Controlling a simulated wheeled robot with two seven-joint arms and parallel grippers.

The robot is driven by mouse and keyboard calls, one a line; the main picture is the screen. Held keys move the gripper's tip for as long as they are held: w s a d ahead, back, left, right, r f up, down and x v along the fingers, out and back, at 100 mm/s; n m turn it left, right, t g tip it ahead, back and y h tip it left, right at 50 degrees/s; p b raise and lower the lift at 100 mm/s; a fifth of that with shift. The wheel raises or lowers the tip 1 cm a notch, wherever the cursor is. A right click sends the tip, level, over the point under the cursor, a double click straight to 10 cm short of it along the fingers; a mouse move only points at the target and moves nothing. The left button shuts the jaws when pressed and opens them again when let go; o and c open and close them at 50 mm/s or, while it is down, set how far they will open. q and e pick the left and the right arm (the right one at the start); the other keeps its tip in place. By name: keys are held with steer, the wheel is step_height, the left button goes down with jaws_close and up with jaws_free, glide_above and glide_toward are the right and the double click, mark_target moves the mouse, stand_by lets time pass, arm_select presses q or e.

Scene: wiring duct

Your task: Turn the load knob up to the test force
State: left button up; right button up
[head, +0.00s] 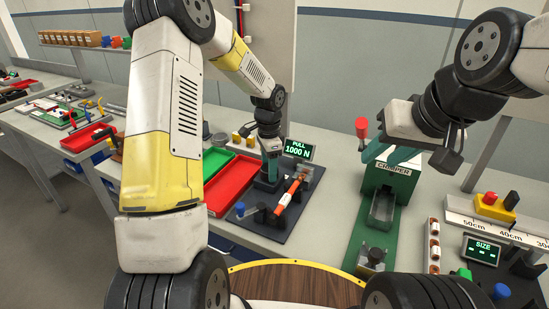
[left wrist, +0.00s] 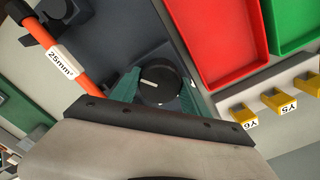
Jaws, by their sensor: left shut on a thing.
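The load knob (left wrist: 160,84) is a black round knob with a white pointer line, on the dark pull tester (head: 300,212). My left gripper (left wrist: 162,88) has its green fingers on either side of the knob and is shut on it. In the head view this gripper (head: 271,172) points down at the tester and hides the knob. The tester's display (head: 298,149) reads PULL 1000 N. An orange cable (head: 288,194) marked 25mm² (left wrist: 62,64) lies across the tester.
A red tray (head: 232,187) and a green tray (head: 214,162) lie left of the tester. Yellow labelled holders (left wrist: 277,102) stand beyond them. A SIZE display (head: 482,250) and a ruler (head: 500,228) are at the right. Grey bench shows between tester and crimper.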

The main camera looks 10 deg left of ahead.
arm_select(q)
steer(key=m, duration=0.4)
steer(key=shift+w, duration=0.1)
steer(key=shift+r+m, duration=0.1)
steer(key=shift+m, duration=1.8)
steer(key=o, duration=1.4)
step_height(320, 180, up, 7)
steer(key=shift+r, duration=0.35)
